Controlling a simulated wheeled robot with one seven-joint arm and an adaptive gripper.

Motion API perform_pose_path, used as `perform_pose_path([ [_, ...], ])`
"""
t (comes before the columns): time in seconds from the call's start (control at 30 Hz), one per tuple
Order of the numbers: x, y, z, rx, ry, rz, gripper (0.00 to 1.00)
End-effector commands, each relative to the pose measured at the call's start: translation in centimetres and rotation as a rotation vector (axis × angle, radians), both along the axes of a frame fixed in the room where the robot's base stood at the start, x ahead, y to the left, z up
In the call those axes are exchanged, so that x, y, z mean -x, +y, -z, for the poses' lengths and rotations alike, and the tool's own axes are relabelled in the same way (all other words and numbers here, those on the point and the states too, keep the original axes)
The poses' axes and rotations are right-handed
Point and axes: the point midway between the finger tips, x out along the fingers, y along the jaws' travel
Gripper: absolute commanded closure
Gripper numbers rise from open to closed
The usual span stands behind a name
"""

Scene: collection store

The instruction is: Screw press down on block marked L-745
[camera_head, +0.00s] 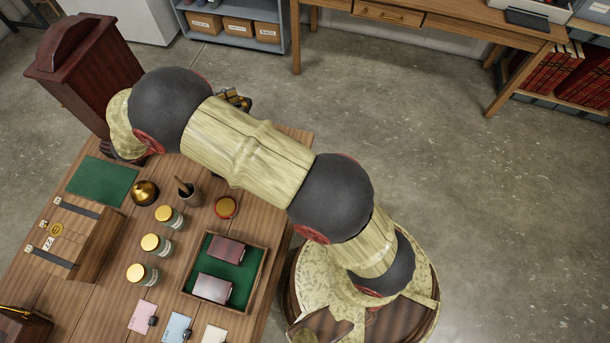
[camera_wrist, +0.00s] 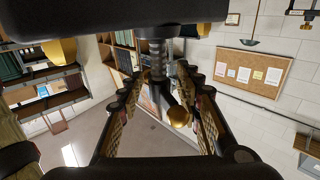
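In the wrist view my gripper (camera_wrist: 162,92) has its two fingers spread apart. Between them show a dark threaded screw (camera_wrist: 158,58) and a gold knob (camera_wrist: 180,117) on a dark bar. Whether the fingers touch the bar cannot be told. A larger gold ball (camera_wrist: 60,50) is at the upper left, and a dark mass covers the top of that view. In the head view my arm hides the gripper. A small black and gold part shows behind the arm, too hidden to identify. No mark L-745 is readable in either view.
The wooden table (camera_head: 110,293) carries a strapped wooden block (camera_head: 88,245), gold-lidded jars (camera_head: 150,243), a brass bell (camera_head: 145,192), a pen cup (camera_head: 189,194) and a green-lined tray (camera_head: 262,285). A dark red cabinet (camera_head: 85,75) stands behind. Open floor (camera_head: 500,200) lies to the right.

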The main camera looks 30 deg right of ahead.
Motion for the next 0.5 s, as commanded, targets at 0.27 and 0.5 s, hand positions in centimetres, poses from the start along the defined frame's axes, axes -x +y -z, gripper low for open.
perform_pose_path([
  [0.27, -0.05, 0.03, 0.43, -0.001, -0.003, -0.097, 0.65],
  [0.5, -0.17, 0.01, 0.35, -0.001, -0.003, -0.216, 0.65],
])
